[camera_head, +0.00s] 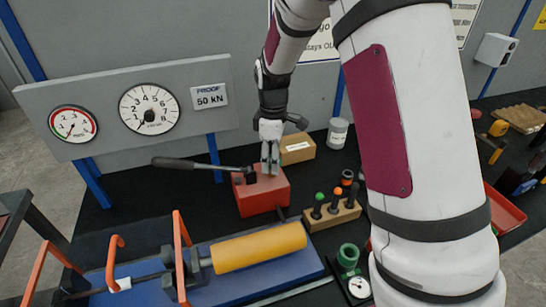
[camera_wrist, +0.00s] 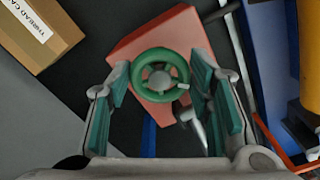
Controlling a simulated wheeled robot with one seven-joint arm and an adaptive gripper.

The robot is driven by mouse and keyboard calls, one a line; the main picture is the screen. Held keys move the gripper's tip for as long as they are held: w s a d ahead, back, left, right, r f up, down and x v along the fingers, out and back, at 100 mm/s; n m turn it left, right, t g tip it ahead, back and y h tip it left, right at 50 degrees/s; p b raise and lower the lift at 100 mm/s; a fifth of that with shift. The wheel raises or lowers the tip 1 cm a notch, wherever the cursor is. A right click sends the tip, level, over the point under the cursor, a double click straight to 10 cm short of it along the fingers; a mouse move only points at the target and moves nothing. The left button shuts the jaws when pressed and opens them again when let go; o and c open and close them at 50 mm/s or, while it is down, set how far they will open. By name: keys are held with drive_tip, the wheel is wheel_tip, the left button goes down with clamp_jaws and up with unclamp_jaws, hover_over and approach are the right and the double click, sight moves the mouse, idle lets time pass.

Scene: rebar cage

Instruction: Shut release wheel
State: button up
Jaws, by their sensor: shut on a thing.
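The release wheel (camera_wrist: 160,75) is a green ring with a hub and a small pale knob at its lower right. It sits on the red pump box (camera_wrist: 178,38), which also shows in the head view (camera_head: 262,198). My gripper (camera_head: 270,168) reaches down onto the top of this box. In the wrist view its teal-padded fingers (camera_wrist: 160,95) lie on either side of the wheel, and it is shut on the wheel. In the head view the wheel is hidden by my gripper. A pump lever (camera_head: 200,164) with a dark grip sticks out to the left.
A gauge panel (camera_head: 190,75) with two dials stands behind left. A cardboard box (camera_head: 298,149) and a grey can (camera_head: 337,133) are behind my gripper. A wooden block (camera_head: 332,216) with several knobbed tools stands right. A yellow cylinder (camera_head: 260,247) on a blue frame lies in front.

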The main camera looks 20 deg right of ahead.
drive_tip(key=m, duration=0.7)
drive_tip(key=shift+s+a, duration=0.1)
drive_tip(key=m, duration=0.6)
drive_tip(key=shift+a+m, duration=0.1)
drive_tip(key=shift+m, duration=0.3)
drive_tip(key=m, duration=0.3)
drive_tip(key=shift+m+p, duration=0.3)
drive_tip(key=shift+p, duration=0.1)
drive_tip(key=m, duration=0.3)
drive_tip(key=shift+a+m, duration=0.1)
drive_tip(key=shift+m, duration=0.2)
drive_tip(key=m+p, duration=0.1)
drive_tip(key=m, duration=0.5)
drive_tip(key=shift+m, duration=0.3)
drive_tip(key=o, duration=1.1)
drive_tip(key=shift+o, duration=0.2)
